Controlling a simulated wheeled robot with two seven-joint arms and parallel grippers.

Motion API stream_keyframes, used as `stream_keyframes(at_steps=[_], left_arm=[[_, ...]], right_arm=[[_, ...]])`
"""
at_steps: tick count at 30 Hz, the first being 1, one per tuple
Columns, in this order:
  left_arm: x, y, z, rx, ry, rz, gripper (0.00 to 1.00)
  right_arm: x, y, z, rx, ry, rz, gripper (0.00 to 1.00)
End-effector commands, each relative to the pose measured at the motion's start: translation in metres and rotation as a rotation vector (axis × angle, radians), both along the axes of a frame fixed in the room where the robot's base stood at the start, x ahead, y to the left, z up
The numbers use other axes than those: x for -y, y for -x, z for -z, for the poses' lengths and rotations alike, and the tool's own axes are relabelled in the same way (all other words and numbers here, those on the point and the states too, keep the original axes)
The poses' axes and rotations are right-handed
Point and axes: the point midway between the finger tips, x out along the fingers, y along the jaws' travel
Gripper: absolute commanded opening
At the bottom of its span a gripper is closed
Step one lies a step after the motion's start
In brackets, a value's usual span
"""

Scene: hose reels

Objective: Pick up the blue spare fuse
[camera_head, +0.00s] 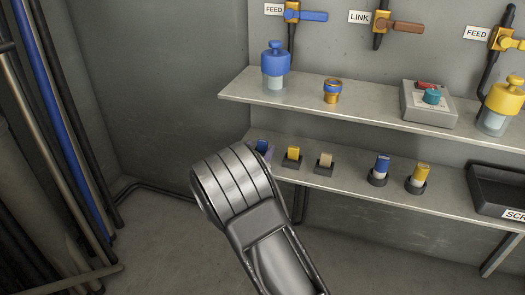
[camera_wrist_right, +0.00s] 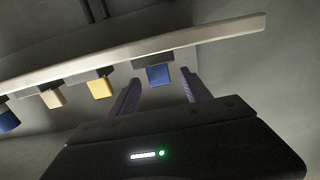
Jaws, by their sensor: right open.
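A small blue block (camera_wrist_right: 158,75), which looks like the blue spare fuse, sits in a dark square holder on the lower shelf. In the head view the blue block (camera_head: 262,146) shows at the shelf's left end, partly covered by my right arm. My right gripper (camera_wrist_right: 160,80) is open and empty. In the right wrist view its two fingers point at the blue block, one to each side of it in the picture. I cannot tell whether they touch it. In the head view my wrist mostly hides this gripper. My left gripper is out of view.
Beside the blue block stand a yellow block (camera_head: 293,154), a tan block (camera_head: 325,161), a blue-and-white cylinder (camera_head: 380,168) and a yellow one (camera_head: 418,176). A black tray (camera_head: 487,190) is at the right. The upper shelf (camera_head: 375,112) overhangs the lower one.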

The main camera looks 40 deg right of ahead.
Motion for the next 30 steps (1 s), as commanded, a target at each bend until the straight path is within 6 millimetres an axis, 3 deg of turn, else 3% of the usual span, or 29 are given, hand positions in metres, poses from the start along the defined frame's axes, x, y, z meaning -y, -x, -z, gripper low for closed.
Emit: stream_keyframes(at_steps=[2,7,25,30], left_arm=[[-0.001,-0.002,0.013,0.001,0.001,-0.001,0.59],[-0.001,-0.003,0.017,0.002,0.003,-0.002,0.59],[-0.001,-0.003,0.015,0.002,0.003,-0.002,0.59],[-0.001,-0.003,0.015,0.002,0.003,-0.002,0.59]], right_arm=[[0.013,-0.005,0.006,0.003,0.001,0.002,0.56],[0.027,-0.016,0.003,0.001,0.002,0.001,0.56],[0.028,-0.017,0.002,0.000,0.001,-0.001,0.56],[0.028,-0.017,0.002,0.000,0.001,-0.001,0.44]])
